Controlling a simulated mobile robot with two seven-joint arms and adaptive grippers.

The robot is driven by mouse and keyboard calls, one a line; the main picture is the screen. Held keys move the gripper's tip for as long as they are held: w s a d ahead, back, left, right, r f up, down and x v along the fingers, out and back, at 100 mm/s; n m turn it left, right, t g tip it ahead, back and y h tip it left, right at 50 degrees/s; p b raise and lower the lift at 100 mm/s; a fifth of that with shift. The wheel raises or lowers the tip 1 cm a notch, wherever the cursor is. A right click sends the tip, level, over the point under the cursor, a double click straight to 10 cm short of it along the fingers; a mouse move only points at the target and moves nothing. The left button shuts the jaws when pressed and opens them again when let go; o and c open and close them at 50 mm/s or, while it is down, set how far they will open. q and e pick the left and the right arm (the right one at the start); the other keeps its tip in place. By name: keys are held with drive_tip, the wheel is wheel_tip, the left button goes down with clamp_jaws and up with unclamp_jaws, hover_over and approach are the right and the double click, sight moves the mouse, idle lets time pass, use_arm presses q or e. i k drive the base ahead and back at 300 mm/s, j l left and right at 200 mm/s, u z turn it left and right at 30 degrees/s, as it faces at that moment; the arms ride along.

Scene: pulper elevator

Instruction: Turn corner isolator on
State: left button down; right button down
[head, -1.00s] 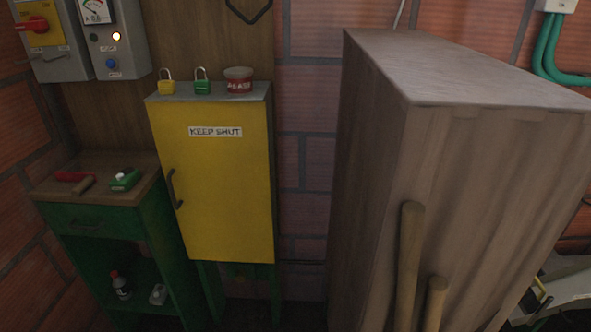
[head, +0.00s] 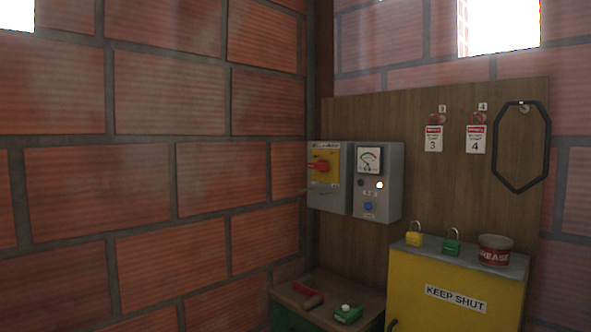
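The corner isolator (head: 327,177) is a grey box on the wooden backboard, close to the brick corner. It has a yellow plate with a red rotary handle (head: 319,166) that lies roughly level, pointing left. The plate's lettering is too small to read for the handle's position. A grey meter box (head: 377,181) with a dial, a lit lamp and a blue button is mounted just to its right. Neither of my grippers shows in the head view.
A yellow cabinet (head: 455,297) marked KEEP SHUT stands below right, with padlocks and a grease tin (head: 495,250) on top. A small bench (head: 367,302) with tools is under the isolator. Tags 3 and 4 hang on the backboard (head: 447,190). A brick wall (head: 150,180) fills the left.

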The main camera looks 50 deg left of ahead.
sight(323, 165)
drive_tip(key=u, duration=1.4)
